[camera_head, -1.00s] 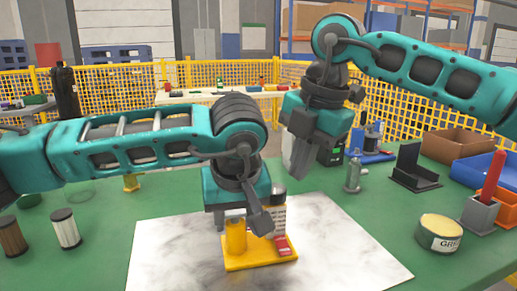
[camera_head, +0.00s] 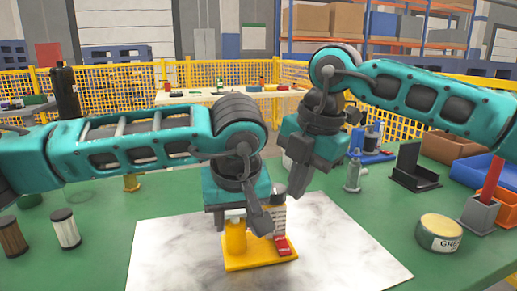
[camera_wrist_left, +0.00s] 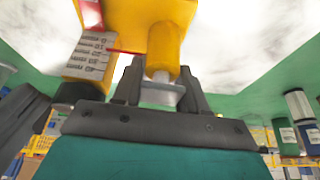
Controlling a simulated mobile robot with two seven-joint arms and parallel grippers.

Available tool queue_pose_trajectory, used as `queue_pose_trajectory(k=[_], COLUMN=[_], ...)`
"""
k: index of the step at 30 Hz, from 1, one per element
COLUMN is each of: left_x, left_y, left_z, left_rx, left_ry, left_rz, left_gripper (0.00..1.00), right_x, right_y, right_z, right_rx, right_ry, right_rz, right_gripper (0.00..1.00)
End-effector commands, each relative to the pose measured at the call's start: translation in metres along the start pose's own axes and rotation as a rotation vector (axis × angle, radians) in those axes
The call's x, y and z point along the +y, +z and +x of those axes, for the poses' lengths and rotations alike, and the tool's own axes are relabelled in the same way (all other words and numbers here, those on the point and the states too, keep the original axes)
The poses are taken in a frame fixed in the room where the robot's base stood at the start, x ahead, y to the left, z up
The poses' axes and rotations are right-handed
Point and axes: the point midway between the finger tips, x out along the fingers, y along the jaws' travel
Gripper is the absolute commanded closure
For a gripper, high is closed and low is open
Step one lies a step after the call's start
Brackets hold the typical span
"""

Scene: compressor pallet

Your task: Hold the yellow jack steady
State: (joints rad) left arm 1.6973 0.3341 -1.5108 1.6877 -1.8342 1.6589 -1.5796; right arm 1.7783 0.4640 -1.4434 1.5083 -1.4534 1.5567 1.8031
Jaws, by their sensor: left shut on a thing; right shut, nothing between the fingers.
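The yellow jack (camera_head: 236,238) stands upright on the white marbled sheet, with its flat yellow base (camera_head: 262,264) on the sheet. In the left wrist view the jack's round yellow body (camera_wrist_left: 164,45) shows upside down. My left gripper (camera_wrist_left: 160,90) is shut on the jack near the pale screw end. In the head view my left gripper (camera_head: 244,220) covers part of the jack. A column with printed mm markings (camera_wrist_left: 92,55) stands beside the jack's body. My right gripper (camera_head: 297,185) is shut and empty, above and behind the jack, to its right.
A red block (camera_head: 282,246) lies on the jack's base. A grease tin (camera_head: 440,233), a black bracket (camera_head: 414,168) and a grey holder with a red stick (camera_head: 480,213) stand at the right. Two filters (camera_head: 65,229) (camera_head: 12,237) stand at the left. The front of the sheet is clear.

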Motion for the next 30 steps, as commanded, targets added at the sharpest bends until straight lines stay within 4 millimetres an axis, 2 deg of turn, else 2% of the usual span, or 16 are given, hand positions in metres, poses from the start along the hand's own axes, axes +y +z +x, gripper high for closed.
queue_pose_trajectory(k=[1, 30], left_x=[-0.002, 0.000], left_y=[0.003, 0.004], left_z=[0.005, 0.004], left_rx=[-0.009, -0.008], left_ry=[-0.011, -0.005], left_rz=[0.002, 0.008], left_gripper=[1.00, 1.00], right_x=[0.001, 0.004], right_y=[-0.001, -0.012], right_z=[0.001, 0.001], right_rx=[0.000, 0.005], right_ry=[0.000, 0.005], right_rz=[0.000, -0.004], right_gripper=[1.00, 1.00])
